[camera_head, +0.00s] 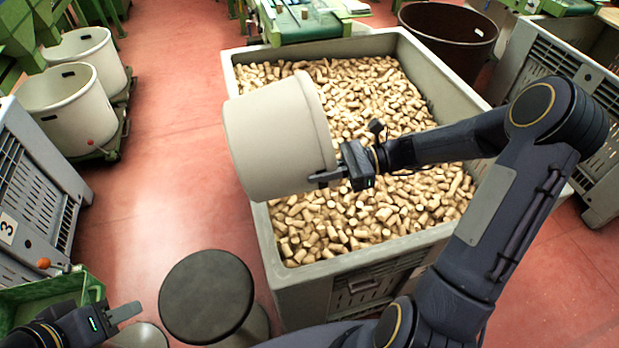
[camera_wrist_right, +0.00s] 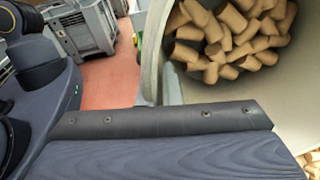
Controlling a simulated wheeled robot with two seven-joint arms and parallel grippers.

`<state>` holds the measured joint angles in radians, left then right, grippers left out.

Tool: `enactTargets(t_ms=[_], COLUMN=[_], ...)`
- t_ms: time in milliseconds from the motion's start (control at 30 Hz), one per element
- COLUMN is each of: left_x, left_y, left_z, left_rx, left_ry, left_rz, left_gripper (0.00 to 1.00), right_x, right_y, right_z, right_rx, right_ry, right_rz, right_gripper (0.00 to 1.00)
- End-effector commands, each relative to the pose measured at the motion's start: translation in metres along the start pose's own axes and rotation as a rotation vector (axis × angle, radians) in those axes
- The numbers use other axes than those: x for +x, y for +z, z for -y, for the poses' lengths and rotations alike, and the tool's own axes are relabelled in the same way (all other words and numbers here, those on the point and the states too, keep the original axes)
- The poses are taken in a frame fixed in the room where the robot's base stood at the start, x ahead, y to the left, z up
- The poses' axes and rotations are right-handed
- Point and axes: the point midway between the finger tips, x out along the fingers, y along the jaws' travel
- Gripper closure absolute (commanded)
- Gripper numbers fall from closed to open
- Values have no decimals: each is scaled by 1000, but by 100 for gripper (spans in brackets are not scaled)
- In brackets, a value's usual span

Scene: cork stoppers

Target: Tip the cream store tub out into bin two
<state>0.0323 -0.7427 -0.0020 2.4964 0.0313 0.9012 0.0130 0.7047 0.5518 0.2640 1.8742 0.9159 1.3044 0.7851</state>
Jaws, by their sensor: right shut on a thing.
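The cream tub (camera_head: 270,140) hangs tilted on its side above a large grey bin (camera_head: 312,283), with its mouth turned to the right. My right gripper (camera_head: 326,178) is shut on the tub's rim. In the right wrist view, the rim (camera_wrist_right: 153,50) sits at the jaws and several corks (camera_wrist_right: 230,38) lie inside the tub. The grey bin below is filled with loose corks (camera_head: 400,205); no number shows on it. My left gripper (camera_head: 122,313) is low at the left, away from the tub; its finger gap is not clear.
A grey crate marked 3 (camera_head: 30,205) stands at the left, with a green box (camera_head: 88,290) below it. A round dark stool (camera_head: 207,297) is in front. Cream tubs (camera_head: 68,105) stand back left, a brown tub (camera_head: 450,35) back right. Red floor is clear between.

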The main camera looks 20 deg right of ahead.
Motion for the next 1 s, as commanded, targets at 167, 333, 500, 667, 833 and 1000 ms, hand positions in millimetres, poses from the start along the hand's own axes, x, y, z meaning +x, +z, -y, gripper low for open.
enactTargets(t_ms=[167, 333, 500, 667, 833, 1000], left_x=[1, 0, -2, -5, -7, -7], left_y=[0, 0, -1, -2, -3, -4], left_z=[0, 0, -1, -2, -3, -3], left_rx=[0, 0, 0, 0, 0, 0], left_ry=[0, 0, 0, 0, 0, 0], left_rz=[0, 0, 0, 0, 0, 0], left_gripper=[64, 64, 64, 64, 64, 64], right_x=[-17, -32, -47, -60, -69, -73], right_y=[2, 6, 10, 15, 17, 18], right_z=[2, 2, 3, 3, 3, 3], right_rx=[6, 13, 20, 25, 29, 32], right_ry=[11, 21, 32, 39, 46, 49], right_rz=[133, 244, 354, 442, 503, 530], right_gripper=[100, 100, 100, 100, 100, 100])
